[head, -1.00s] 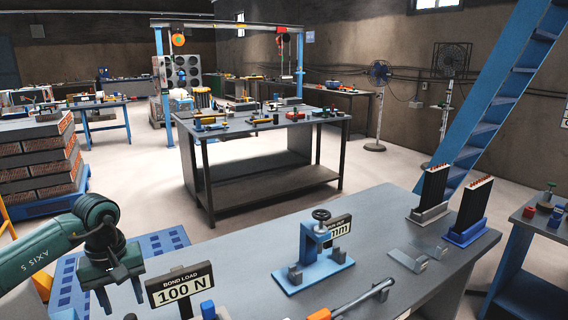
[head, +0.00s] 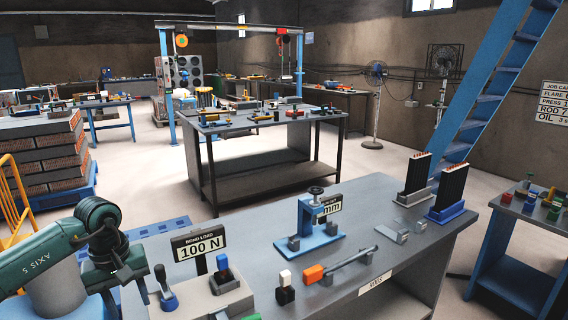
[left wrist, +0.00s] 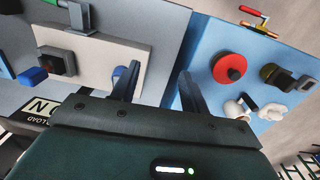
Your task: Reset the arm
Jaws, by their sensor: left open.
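My left arm comes in from the left in the head view, with its dark green gripper (head: 125,293) at the lower left, beside the bond load sign. In the left wrist view the two fingers of the gripper (left wrist: 157,88) stand wide apart with nothing between them. They are over the gap between a grey table with a pale plate (left wrist: 105,62) and a light blue surface (left wrist: 215,40). My right gripper is not in view.
The near bench (head: 370,220) holds a "100 N" sign (head: 199,246), a blue press (head: 312,222), an orange-handled tool (head: 340,263) and two upright racks (head: 413,194). A blue ladder (head: 490,100) leans at the right. Light floor lies open behind the bench.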

